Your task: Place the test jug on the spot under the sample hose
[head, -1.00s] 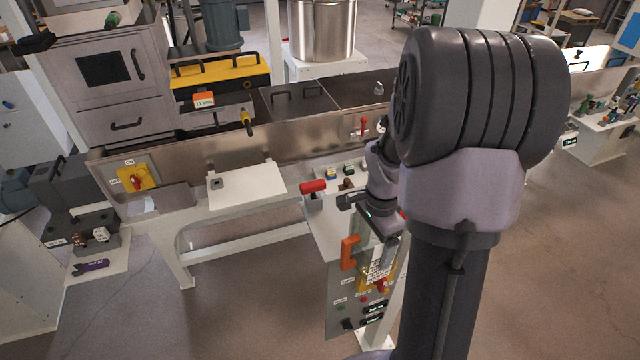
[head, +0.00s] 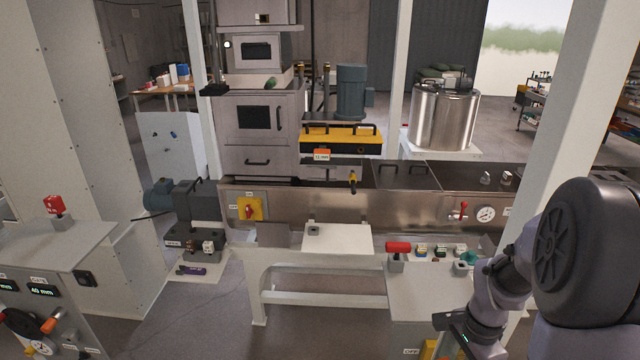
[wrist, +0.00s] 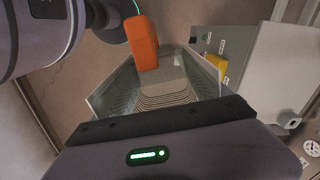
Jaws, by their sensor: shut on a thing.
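In the wrist view, my gripper (wrist: 163,95) is shut on the test jug, whose upright orange handle (wrist: 143,42) shows beyond the jaws. A pale grey ribbed shape lies between the jaws; I cannot tell how much of it is jug wall. In the head view, my wrist (head: 462,325) is at the lower right, and the jaws and jug are cut off by the bottom edge. I cannot make out the sample hose or the spot under it for certain in either view.
A long steel trough (head: 300,208) crosses the middle. A white shelf (head: 338,239) juts from its front, with a red-handled control (head: 397,250) to the right. A control panel (head: 45,290) stands at left. A white post (head: 575,110) rises at right. Floor lies clear at centre front.

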